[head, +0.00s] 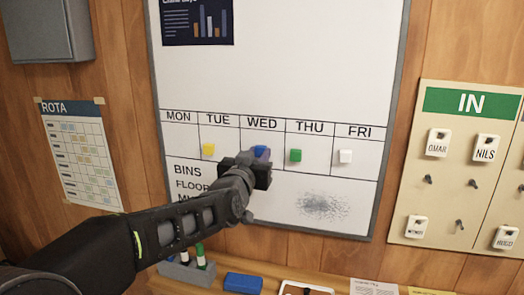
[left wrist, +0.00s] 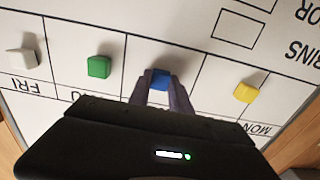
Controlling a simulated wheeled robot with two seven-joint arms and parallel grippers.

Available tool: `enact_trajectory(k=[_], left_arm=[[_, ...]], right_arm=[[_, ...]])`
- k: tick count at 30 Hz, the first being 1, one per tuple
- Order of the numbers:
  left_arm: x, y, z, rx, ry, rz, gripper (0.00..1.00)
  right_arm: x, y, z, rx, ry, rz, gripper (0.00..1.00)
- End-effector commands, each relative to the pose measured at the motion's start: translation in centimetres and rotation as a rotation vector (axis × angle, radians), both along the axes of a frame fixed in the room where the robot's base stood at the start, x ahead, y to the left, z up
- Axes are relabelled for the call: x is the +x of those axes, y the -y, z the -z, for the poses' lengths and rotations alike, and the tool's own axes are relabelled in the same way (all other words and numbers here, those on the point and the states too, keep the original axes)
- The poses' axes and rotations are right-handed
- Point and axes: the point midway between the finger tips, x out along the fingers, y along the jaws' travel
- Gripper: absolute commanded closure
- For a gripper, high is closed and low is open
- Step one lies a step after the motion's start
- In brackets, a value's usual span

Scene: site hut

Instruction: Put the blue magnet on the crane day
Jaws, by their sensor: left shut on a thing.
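The blue magnet (head: 262,152) is in the WED column of the whiteboard (head: 275,75). My left gripper (head: 253,163) reaches it from below and is shut on it. In the left wrist view the fingers (left wrist: 162,92) close around the blue magnet (left wrist: 160,79), at the board's face. A dark poster (head: 198,22) with bars and small text is at the board's top left; its heading is cut off and its small text is unreadable. The day row (head: 263,124) reads MON, TUE, WED, THU, FRI. My right gripper is not in view.
A yellow magnet (head: 208,150) is under TUE, a green one (head: 295,155) under THU, a white one (head: 345,156) under FRI. The MON cell (head: 181,145) is empty. A ledge below holds markers (head: 200,255) and a blue eraser (head: 243,283).

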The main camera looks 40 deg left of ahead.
Motion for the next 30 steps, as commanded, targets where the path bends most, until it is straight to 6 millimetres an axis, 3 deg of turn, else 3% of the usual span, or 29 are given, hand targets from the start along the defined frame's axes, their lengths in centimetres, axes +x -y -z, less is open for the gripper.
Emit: enact_trajectory(k=[20,21,30], left_arm=[[-0.03,0.02,-0.01,0.000,0.000,0.000,1.00],[-0.04,0.01,-0.01,0.000,0.000,0.000,0.73],[-0.03,0.02,0.00,0.000,0.000,0.000,0.50]], right_arm=[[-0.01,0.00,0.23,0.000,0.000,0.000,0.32],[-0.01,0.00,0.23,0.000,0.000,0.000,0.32],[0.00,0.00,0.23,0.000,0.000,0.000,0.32]])
